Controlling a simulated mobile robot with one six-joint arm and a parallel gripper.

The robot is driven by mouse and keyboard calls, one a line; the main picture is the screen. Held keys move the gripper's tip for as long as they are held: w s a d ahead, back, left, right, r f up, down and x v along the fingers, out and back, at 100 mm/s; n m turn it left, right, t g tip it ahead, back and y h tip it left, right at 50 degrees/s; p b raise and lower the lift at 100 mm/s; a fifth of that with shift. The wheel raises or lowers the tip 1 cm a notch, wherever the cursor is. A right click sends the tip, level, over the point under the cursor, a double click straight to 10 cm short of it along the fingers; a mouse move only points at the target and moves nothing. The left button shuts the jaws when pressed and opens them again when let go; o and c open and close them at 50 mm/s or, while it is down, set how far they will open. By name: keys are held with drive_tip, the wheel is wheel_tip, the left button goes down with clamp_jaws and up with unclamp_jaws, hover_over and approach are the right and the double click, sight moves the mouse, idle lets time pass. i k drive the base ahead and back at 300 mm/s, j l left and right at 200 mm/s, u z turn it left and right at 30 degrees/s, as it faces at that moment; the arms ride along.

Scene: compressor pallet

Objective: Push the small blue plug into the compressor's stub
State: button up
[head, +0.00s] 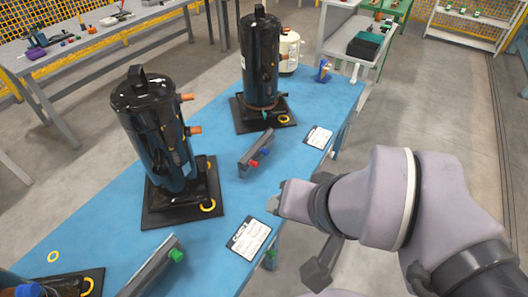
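A small blue plug (265,151) sits on a grey bar-shaped holder (243,165) in the middle of the blue table, beside a red plug (254,163). The nearer black compressor (150,125) stands upright on a dark square base, with copper stubs (194,130) pointing right. A second black compressor (260,60) stands farther back, with a copper stub (283,58) on its right side. My gripper (276,199) is over the table's right side, in front of the holder and apart from it. Its fingers are too small to tell whether they are open, and I see nothing held.
A second holder (150,268) with a green plug (176,255) lies near the front. Paper cards (248,238) lie along the right edge of the blue table (215,115). A cream tank (289,50) stands at the back. Another compressor is partly cut off at bottom left.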

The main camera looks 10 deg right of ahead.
sight(262, 150)
drive_tip(key=i+l+z, duration=0.15)
drive_tip(key=i+l, duration=0.45)
drive_tip(key=i, duration=0.15)
